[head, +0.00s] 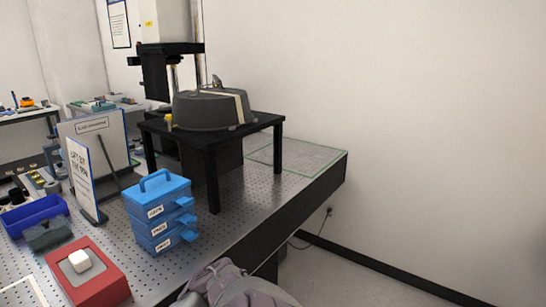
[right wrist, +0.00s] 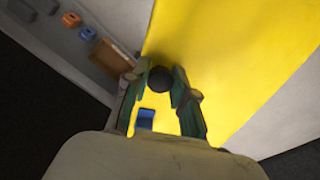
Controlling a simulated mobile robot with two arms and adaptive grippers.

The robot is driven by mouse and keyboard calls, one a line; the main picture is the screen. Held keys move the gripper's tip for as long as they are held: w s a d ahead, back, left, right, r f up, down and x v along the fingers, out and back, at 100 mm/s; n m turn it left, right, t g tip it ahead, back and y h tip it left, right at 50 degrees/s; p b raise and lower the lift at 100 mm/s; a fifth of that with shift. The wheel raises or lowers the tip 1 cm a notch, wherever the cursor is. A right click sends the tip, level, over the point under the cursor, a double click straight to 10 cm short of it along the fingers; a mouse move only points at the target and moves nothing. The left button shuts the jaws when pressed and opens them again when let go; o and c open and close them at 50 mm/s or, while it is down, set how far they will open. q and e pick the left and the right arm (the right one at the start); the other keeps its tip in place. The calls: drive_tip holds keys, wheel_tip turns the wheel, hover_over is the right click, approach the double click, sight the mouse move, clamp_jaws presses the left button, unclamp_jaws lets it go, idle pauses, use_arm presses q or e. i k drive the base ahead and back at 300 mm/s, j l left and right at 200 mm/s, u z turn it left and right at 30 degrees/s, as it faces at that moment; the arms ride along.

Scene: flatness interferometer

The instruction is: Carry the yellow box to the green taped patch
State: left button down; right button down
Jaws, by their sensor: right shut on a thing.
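The yellow box (right wrist: 235,65) fills much of the right wrist view as a broad, bright yellow face; I do not see it in the head view. My right gripper (right wrist: 158,88) is shut on a dark round knob (right wrist: 161,79) that shows against this yellow face. A small blue mark (right wrist: 145,119) shows on the yellow between the fingers. The green taped patch (head: 312,160) is a thin green outline on the perforated table top, at its far right end beyond the black stand. It looks empty where visible; its left part is hidden by the stand. My left gripper is not in view.
A black stand (head: 211,143) carries a grey round instrument (head: 205,110) beside the patch. Blue stacked drawers (head: 160,214), a red block (head: 90,281) with a white button, a blue bin (head: 35,214) and a sign (head: 82,178) stand nearer left. Floor is clear right of the table.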

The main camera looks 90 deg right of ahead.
sight(303, 157)
drive_tip(key=k+l+z, duration=0.1)
drive_tip(key=l+z, duration=0.25)
drive_tip(key=k+l+z, duration=0.1)
drive_tip(key=z, duration=0.3)
drive_tip(key=l+z, duration=0.45)
drive_tip(key=l, duration=1.8)
drive_tip(key=i, duration=0.05)
